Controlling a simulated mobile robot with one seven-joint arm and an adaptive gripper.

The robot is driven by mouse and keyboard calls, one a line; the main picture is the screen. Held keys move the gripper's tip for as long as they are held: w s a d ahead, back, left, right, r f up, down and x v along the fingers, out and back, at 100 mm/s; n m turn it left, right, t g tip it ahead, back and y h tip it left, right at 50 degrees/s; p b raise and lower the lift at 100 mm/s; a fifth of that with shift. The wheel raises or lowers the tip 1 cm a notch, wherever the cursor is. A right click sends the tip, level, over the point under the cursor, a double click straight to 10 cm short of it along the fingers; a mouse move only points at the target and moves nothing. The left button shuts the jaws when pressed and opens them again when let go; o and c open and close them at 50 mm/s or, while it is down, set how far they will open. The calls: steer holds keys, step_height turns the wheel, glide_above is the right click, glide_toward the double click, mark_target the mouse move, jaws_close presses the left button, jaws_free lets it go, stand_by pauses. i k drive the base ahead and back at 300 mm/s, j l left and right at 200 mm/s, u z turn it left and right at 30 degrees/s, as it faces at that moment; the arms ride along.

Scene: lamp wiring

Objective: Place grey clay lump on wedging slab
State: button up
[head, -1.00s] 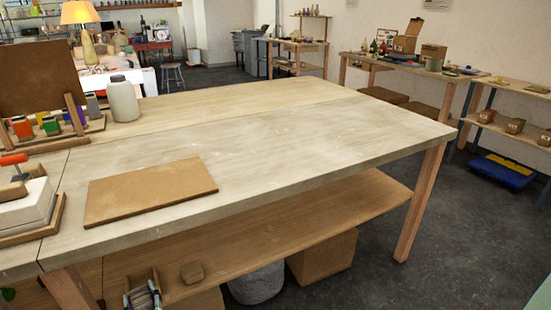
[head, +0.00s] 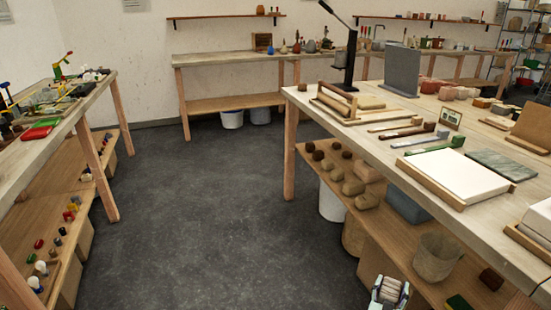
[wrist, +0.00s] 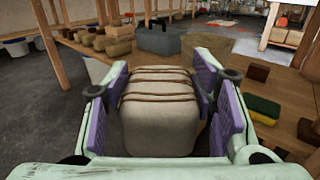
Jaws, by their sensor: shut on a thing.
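My gripper (wrist: 166,118), with purple pads, is shut on a grey, rounded block with brown lines across its top, which looks like the grey clay lump (wrist: 158,125). In the head view my gripper (head: 389,290) is at the bottom edge, low beside the right-hand table, with the lump barely visible between the jaws. A white slab in a wooden frame (head: 456,174) lies on that table, above and right of my gripper. Part of another white slab (head: 541,214) shows at the right edge. I cannot tell which is the wedging slab.
The lower shelf (head: 408,222) under the right-hand table holds several brown lumps, a grey tub (head: 437,257) and a sponge (head: 458,302). Tools and a grey-green board (head: 508,166) lie near the framed slab. The floor (head: 235,220) on the left is clear.

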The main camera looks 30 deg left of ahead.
mark_target(453, 169)
steer(key=i+l+u, duration=0.1)
steer(key=u, duration=0.4)
steer(key=i+l+u, duration=0.1)
steer(key=u, duration=0.4)
steer(key=l+u, duration=0.2)
steer(key=u, duration=0.3)
steer(key=l+u, duration=0.15)
steer(key=u, duration=0.35)
steer(key=l+u, duration=0.2)
steer(key=u, duration=0.3)
steer(key=l+u, duration=0.2)
steer(key=u, duration=0.3)
steer(key=k+l+u, duration=0.1)
steer(key=u, duration=0.4)
